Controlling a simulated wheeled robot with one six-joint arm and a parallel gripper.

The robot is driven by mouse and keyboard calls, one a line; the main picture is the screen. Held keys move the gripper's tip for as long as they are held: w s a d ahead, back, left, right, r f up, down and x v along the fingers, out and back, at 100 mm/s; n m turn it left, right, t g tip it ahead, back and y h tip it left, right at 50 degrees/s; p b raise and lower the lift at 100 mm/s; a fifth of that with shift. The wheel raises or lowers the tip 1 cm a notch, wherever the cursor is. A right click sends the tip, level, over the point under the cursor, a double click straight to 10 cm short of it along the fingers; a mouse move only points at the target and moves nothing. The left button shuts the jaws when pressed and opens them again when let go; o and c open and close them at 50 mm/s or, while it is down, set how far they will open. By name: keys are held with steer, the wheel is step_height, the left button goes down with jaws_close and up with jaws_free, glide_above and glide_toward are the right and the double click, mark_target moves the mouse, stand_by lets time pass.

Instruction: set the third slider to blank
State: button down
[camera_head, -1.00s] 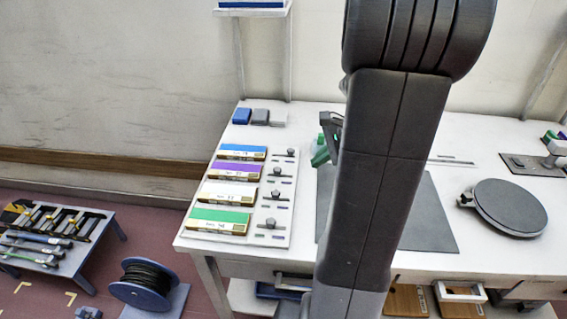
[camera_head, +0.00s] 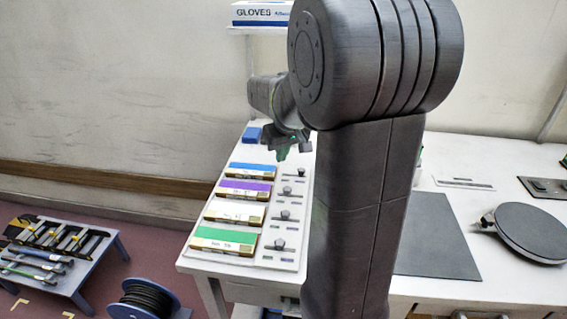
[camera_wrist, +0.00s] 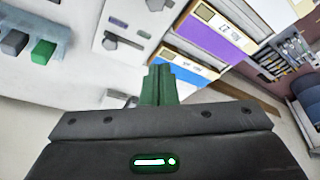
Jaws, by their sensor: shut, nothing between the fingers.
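A white slider panel stands along the left of the bench, with several dark knobs in a row beside coloured boxes. The third knob from the back (camera_head: 283,215) is beside the white box (camera_head: 235,211); the nearest knob (camera_head: 279,245) is beside the green box (camera_head: 225,237). I cannot tell which end the numbering starts from or read the setting labels. My gripper (camera_head: 281,154) is above the far end of the panel, apart from the knobs. In the wrist view its green fingers (camera_wrist: 160,84) are together and empty, with a knob (camera_wrist: 110,43) ahead to the left.
A purple box (camera_head: 245,187) and a blue box (camera_head: 252,168) stand farther back. A blue block (camera_head: 251,134) is near my gripper. A dark mat (camera_head: 432,237) and round plate (camera_head: 528,232) are at right. My arm hides the middle of the bench.

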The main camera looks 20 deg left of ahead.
mark_target(287, 191)
steer(key=x, duration=0.8)
steer(key=shift+f, duration=0.3)
steer(key=shift+s+d+r, duration=0.25)
steer(key=shift+s+d, duration=0.6)
steer(key=shift+d, duration=0.3)
steer(key=shift+s+d, duration=0.35)
steer(key=shift+f, duration=0.1)
